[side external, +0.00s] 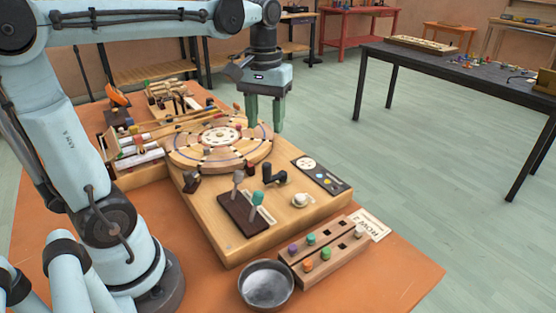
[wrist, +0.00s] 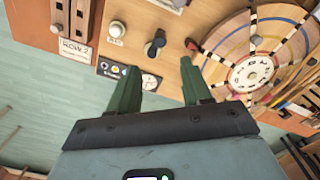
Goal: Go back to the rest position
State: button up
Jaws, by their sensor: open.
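My gripper (side external: 265,113) hangs with its green fingers pointing down over the far right edge of the round wooden dial (side external: 180,153). In the wrist view the two green fingers of my gripper (wrist: 157,88) stand well apart with nothing between them. The dial (wrist: 283,38) shows at the right of the wrist view, with a white centre disc and striped spokes. I cannot tell the exact height of the fingertips above the board.
The wooden board (side external: 222,241) carries a dark lever block (side external: 238,219), a black crank (side external: 274,175), a white knob (side external: 300,200) and a dark panel (side external: 321,174). In front are a metal bowl (side external: 266,284) and a peg block (side external: 340,263).

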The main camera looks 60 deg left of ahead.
jog(key=s+d+f+m+t, duration=0.3)
jog(key=d+f+m+t, duration=0.3)
jog(key=d+t, duration=0.1)
jog(key=shift+s+d+f+m, duration=0.2)
jog(key=shift+d+f+m, duration=0.05)
jog(key=shift+f+m, duration=0.15)
jog(key=shift+r, duration=0.1)
dwell(1.2)
